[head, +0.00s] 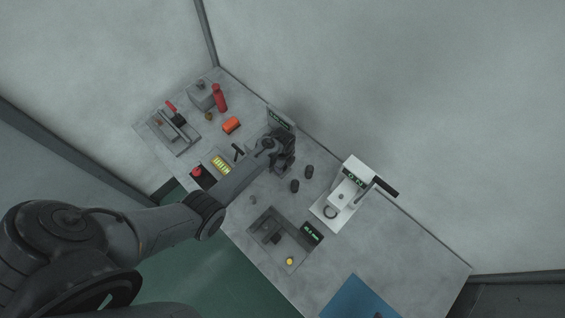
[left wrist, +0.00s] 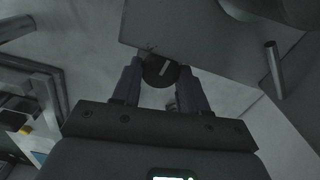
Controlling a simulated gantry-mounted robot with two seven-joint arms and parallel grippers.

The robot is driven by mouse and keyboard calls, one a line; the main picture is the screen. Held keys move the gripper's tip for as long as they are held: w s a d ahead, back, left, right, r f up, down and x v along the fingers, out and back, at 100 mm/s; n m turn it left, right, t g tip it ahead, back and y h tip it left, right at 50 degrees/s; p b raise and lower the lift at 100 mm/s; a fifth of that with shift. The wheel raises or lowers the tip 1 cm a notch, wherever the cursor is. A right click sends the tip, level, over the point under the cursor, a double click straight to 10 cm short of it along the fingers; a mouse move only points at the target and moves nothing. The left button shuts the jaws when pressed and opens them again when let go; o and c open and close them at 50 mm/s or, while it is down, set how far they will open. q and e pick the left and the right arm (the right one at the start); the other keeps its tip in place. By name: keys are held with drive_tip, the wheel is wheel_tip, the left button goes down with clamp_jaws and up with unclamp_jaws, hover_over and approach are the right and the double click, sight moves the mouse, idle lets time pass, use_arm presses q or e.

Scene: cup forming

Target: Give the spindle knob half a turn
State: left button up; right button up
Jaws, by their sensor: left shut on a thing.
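The spindle knob (left wrist: 154,78) is a round black knob with a pale line across its face, seen in the left wrist view. The line runs nearly upright in that picture, tilted slightly. My left gripper (left wrist: 161,72) has its two fingers on either side of the knob and is shut on it. In the head view my left gripper (head: 284,163) is at the grey machine with a small green display (head: 281,117). The arm and gripper hide the knob there. My right gripper does not show.
A white machine with a black handle (head: 352,187) stands to the right. Two dark cylinders (head: 295,186) stand close to my gripper. A grey tray (head: 268,238), an orange block (head: 231,125) and a red bottle (head: 219,99) are also on the bench. The bench's lower right (head: 410,255) has free room.

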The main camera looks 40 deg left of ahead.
use_arm(q)
drive_tip(key=shift+n+p, duration=0.3)
drive_tip(key=shift+n, duration=0.6)
drive_tip(key=o, duration=1.1)
drive_tip(key=shift+c, duration=0.2)
drive_tip(key=shift+r, duration=0.1)
wheel_tip(320, 180, up, 11)
drive_tip(key=p, duration=0.1)
drive_tip(key=shift+f+p, duration=0.2)
drive_tip(key=shift+p, duration=0.1)
